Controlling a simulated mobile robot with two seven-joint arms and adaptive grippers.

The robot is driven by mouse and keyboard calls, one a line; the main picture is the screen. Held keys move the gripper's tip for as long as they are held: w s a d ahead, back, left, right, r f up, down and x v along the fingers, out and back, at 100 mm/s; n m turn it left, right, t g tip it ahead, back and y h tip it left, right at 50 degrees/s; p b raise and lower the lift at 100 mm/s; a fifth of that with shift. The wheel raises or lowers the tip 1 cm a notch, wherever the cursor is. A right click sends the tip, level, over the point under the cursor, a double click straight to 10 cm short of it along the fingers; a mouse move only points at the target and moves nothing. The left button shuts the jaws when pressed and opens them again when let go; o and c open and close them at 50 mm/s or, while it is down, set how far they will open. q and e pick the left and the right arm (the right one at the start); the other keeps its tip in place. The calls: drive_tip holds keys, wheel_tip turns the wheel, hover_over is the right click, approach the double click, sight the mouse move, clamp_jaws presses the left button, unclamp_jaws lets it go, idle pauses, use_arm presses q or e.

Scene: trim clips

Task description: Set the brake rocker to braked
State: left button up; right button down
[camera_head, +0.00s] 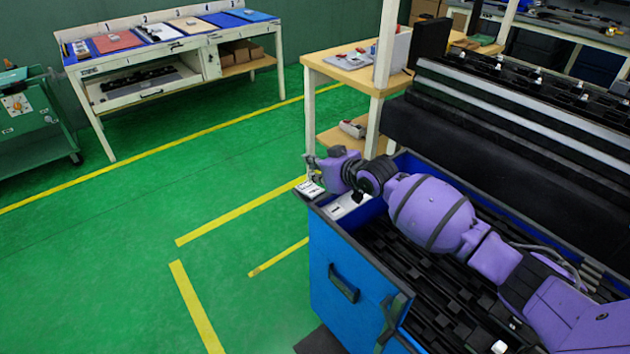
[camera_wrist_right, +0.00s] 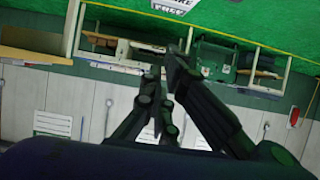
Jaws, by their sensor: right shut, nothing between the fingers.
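My right gripper (camera_head: 314,166) is at the far left corner of the blue bin, just above a small white label plate (camera_head: 310,189). In the right wrist view its fingers (camera_wrist_right: 172,62) are together with nothing between them. That view cuts off a white label (camera_wrist_right: 174,4) at the top edge; "FREE" is readable on it, under a partly cut word. The brake rocker itself cannot be made out clearly in either view, so its position cannot be told. My left gripper is not in view.
The blue bin (camera_head: 340,308) holds black ribbed parts. A wooden-topped stand (camera_head: 345,75) is behind it, and a black rack (camera_head: 500,130) is at the right. A white workbench (camera_head: 150,60) and a green cart (camera_head: 35,120) stand farther back. The green floor at left is clear.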

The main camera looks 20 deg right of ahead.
sight(315, 192)
drive_tip(key=shift+s+d+f, duration=0.1)
drive_tip(key=shift+s+f, duration=0.05)
drive_tip(key=shift+f, duration=0.85)
drive_tip(key=shift+s+f, duration=0.15)
drive_tip(key=shift+f, duration=0.85)
